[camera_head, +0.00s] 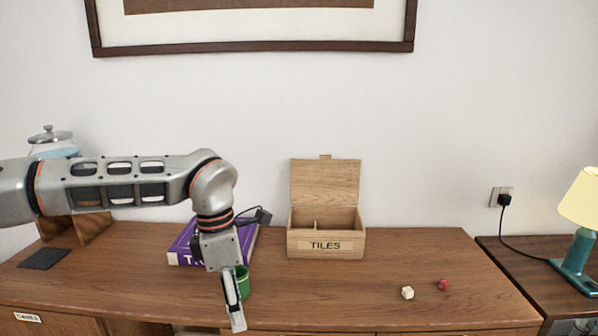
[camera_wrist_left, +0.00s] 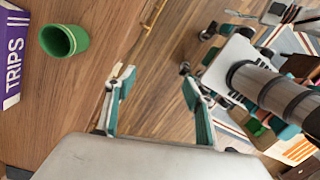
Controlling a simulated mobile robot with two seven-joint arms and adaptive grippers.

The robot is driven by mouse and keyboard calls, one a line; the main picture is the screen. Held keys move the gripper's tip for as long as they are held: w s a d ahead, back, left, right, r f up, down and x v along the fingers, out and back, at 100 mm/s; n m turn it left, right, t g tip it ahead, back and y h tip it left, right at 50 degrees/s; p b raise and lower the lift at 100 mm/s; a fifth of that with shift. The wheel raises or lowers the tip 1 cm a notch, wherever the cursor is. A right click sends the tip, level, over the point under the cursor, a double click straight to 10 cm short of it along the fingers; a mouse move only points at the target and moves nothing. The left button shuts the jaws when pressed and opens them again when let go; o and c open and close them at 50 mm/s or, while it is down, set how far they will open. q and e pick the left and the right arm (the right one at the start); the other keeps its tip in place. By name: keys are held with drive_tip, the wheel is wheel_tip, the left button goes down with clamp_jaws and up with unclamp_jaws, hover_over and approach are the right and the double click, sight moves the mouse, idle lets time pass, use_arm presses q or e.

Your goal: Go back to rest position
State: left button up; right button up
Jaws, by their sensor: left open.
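My left arm comes in from the left in the head view and bends down at the wrist. Its gripper (camera_head: 236,318) hangs over the front edge of the wooden desk (camera_head: 400,262). In the left wrist view the two fingers of this gripper (camera_wrist_left: 157,80) are apart, with nothing between them but the floor beyond. A green cup (camera_head: 244,282) stands on the desk just behind the gripper, partly hidden by it, and shows empty in the left wrist view (camera_wrist_left: 64,40). My right gripper is in neither view.
A purple book (camera_head: 184,246) lies behind the arm. An open wooden TILES box (camera_head: 326,244) stands at the back middle. A lamp (camera_head: 578,240) stands on the right side table. The desk's right half is mostly clear.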

use_arm(q)
drive_tip(key=s+d+f+g+h, duration=0.2)
drive_tip(key=s+d+g+h, duration=0.15)
drive_tip(key=s+d, duration=0.45)
drive_tip(key=s+d+f+g+h, duration=0.2)
drive_tip(key=s+d+h, duration=0.25)
drive_tip(key=d, duration=0.75)
drive_tip(key=s+d+r+n+t+h+p, duration=0.1)
drive_tip(key=s+d+r+n+t+h, duration=0.1)
drive_tip(key=d+r+n+h, duration=0.8)
drive_tip(key=w+a+f+n+t+h, duration=0.25)
drive_tip(key=w+a+n+t, duration=0.55)
drive_tip(key=n+t, duration=0.5)
drive_tip(key=w+a+f+n+t+y, duration=0.3)
drive_tip(key=a+f+n+t+y, duration=0.4)
drive_tip(key=a+f+n+y, duration=0.6)
drive_tip(key=s+a+f+n+g+y, duration=0.1)
drive_tip(key=s+a+f+n+y, duration=0.1)
drive_tip(key=s+a+f, duration=0.3)
drive_tip(key=s+a+f+n+g+y, duration=0.2)
drive_tip(key=s+a+f+n, duration=0.2)
drive_tip(key=f, duration=0.8)
drive_tip(key=s+a+f+n+g+y+p, duration=0.1)
drive_tip(key=s+a+f+n+g+y, duration=0.1)
drive_tip(key=s+a+f+n, duration=0.2)
drive_tip(key=s+a+f, duration=0.3)
drive_tip(key=f, duration=0.1)
drive_tip(key=shift+s+a+f, duration=0.15)
drive_tip(key=shift+s+a, duration=0.1)
drive_tip(key=shift+a, duration=0.15)
